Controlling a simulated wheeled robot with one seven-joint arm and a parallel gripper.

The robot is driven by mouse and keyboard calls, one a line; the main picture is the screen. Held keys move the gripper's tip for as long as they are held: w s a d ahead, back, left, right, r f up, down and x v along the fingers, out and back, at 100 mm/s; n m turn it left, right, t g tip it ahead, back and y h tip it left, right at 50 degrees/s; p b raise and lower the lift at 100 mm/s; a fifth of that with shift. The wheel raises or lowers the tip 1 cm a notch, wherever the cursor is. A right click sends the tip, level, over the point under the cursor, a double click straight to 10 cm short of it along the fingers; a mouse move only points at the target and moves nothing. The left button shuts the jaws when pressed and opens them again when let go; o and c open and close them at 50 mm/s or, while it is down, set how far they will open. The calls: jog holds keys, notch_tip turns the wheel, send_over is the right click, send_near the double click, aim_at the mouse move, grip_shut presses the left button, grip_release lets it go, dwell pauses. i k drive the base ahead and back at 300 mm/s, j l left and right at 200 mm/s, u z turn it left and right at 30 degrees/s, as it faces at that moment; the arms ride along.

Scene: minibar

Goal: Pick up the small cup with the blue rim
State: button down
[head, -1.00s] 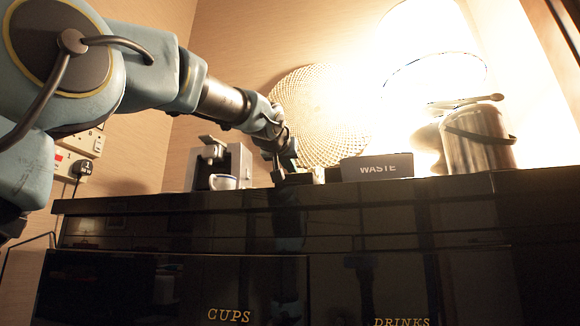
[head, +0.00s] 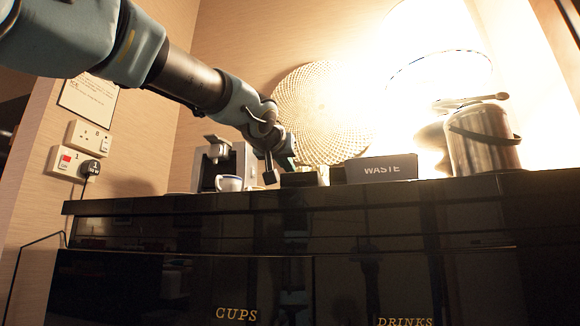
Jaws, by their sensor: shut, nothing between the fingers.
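The small white cup (head: 229,183) stands upright on the dark counter, in front of the coffee machine. A thin dark line shows at its rim, and its colour is hard to tell at this size. My gripper (head: 275,170) is shut and empty, pointing down just above the counter. It is to the right of the cup and apart from it.
The coffee machine (head: 225,163) stands behind the cup. To the right of my gripper are a low dark box (head: 299,180), the black WASTE box (head: 381,168) and a metal ice bucket (head: 484,142). A round woven plate (head: 322,110) leans on the wall. The counter's front edge (head: 150,205) is close.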

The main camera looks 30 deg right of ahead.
aim_at(226, 189)
jog(key=k+j, duration=0.35)
jog(key=j, duration=0.15)
jog(key=k+j, duration=0.4)
jog(key=j, duration=0.1)
